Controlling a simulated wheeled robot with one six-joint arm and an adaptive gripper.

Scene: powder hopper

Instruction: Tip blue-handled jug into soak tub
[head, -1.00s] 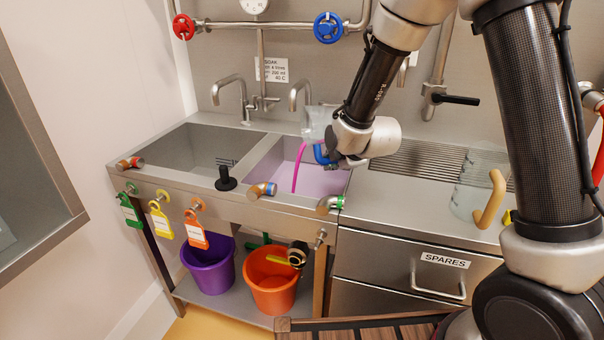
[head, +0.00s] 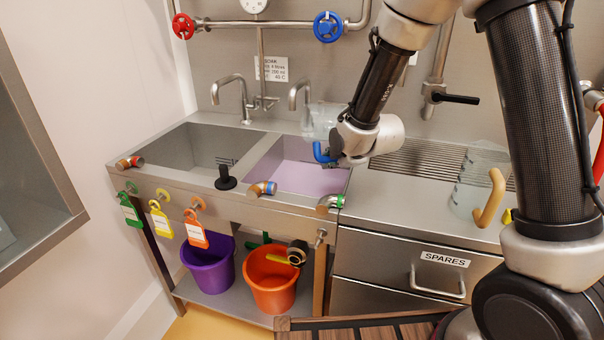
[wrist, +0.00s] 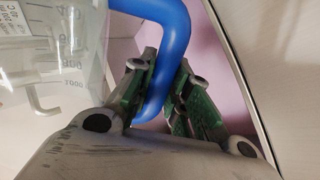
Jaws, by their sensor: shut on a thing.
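The blue-handled jug is clear with printed measuring marks; its body (head: 318,121) shows over the right basin in the head view, and its marked wall (wrist: 50,50) fills the left of the wrist view. My gripper (wrist: 158,95) is shut on the jug's blue handle (wrist: 170,30), with the green-padded fingers on either side. In the head view my gripper (head: 330,156) is above the basin's right rear part. The right basin, seemingly the soak tub (head: 300,180), has a pinkish-purple content or floor. No stream shows from the jug. Its inside is not clear to see.
The left basin (head: 190,150) looks empty, with a black plunger-like item (head: 225,180) on its front rim. A tan-handled clear jug (head: 478,185) stands on the right counter. Taps (head: 300,92) rise behind the basins. Purple (head: 208,268) and orange (head: 270,282) buckets sit below.

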